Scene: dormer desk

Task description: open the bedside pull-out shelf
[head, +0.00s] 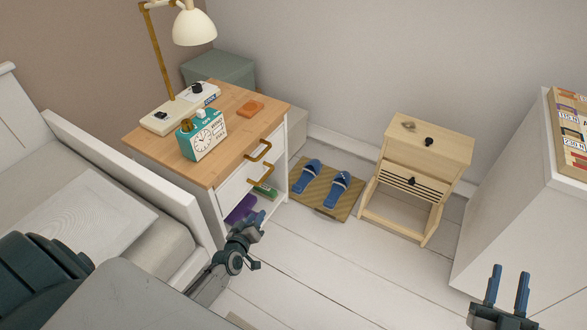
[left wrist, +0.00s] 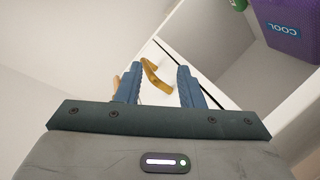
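The white bedside cabinet with a wooden top (head: 229,158) stands beside the bed. Its front has two brass handles, an upper one (head: 259,151) close under the top and a lower one (head: 260,177) on the white front panel. Both fronts look closed. My left gripper (head: 249,219) is in front of the cabinet, lower than the handles in the picture. In the left wrist view its fingers (left wrist: 160,86) are apart and empty. A brass handle (left wrist: 155,77) shows beyond them, between the tips; I cannot tell which one. My right gripper (head: 508,287) is open and empty at the lower right.
On the cabinet top are a teal clock (head: 203,136), a lamp (head: 194,28) and an orange block (head: 250,108). A purple box (left wrist: 288,30) lies in the open lower compartment. Blue slippers (head: 338,186) rest on a mat. A small wooden stand (head: 425,148) is to the right.

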